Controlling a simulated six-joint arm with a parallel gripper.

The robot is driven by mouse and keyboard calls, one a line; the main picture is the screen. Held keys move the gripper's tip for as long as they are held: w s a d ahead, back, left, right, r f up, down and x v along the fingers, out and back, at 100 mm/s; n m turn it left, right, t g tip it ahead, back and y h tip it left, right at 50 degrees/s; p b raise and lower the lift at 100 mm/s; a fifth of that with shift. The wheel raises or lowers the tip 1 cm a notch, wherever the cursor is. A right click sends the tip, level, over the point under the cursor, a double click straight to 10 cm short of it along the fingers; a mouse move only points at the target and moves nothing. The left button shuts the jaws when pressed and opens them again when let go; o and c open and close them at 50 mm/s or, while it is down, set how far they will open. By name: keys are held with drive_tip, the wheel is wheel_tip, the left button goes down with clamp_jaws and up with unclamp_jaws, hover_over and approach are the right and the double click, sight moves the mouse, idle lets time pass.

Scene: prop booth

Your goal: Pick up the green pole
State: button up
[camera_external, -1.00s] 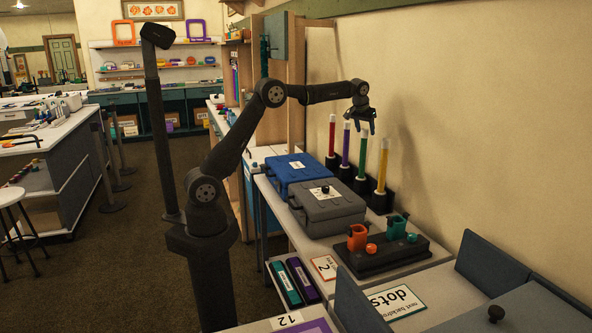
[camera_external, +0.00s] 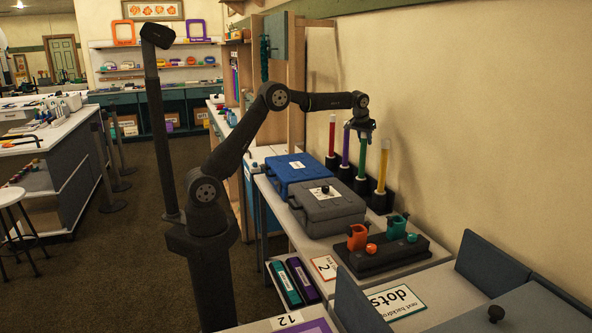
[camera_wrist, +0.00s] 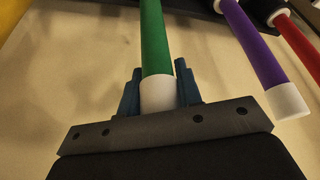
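The green pole (camera_external: 363,158) has a white cap and stands upright in a black holder by the wall, between the purple and yellow poles. My gripper (camera_external: 362,137) is at its top end. In the wrist view, the green shaft (camera_wrist: 154,40) and its white cap (camera_wrist: 159,94) lie between the two blue-grey fingers of my gripper (camera_wrist: 160,85). One finger is close on each side of the pole. I cannot tell whether they touch it. The pole's base is hidden in its holder.
The purple pole (camera_external: 346,145) and red pole (camera_external: 332,136) stand to the left, the yellow pole (camera_external: 383,167) to the right. A grey case (camera_external: 325,210) and a blue case (camera_external: 297,172) lie in front. The wall is close behind.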

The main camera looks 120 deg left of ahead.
clamp_jaws()
drive_tip(key=shift+r, duration=0.2)
